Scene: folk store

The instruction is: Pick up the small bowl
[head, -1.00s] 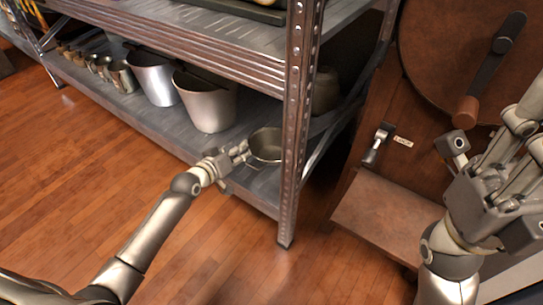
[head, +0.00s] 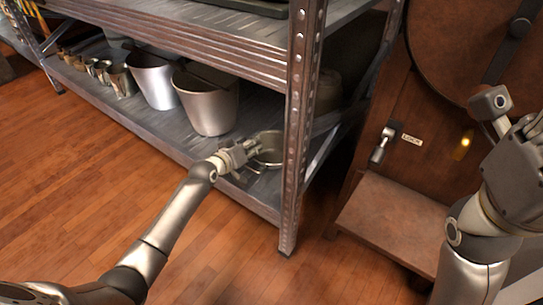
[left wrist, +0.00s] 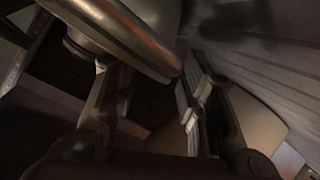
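The small bowl (head: 270,147) is a round metal vessel on the lower shelf, beside the front corner post. My left gripper (head: 250,158) is at its left front side and hides part of it. In the left wrist view, the bowl's curved metal side (left wrist: 135,35) fills the upper left, close to the fingers. The two fingers of the left gripper (left wrist: 150,100) stand apart with a gap between them. I cannot tell whether either touches the bowl. My right gripper (head: 512,130) is raised at the right edge, away from the shelf and partly cut off.
Two metal buckets, one larger (head: 207,103) and one behind it (head: 153,80), stand left of the bowl. Several small cups stand farther left. The upright post (head: 298,130) is close on the bowl's right. The upper shelf (head: 200,50) hangs overhead. A brown wooden cabinet (head: 400,215) stands at right.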

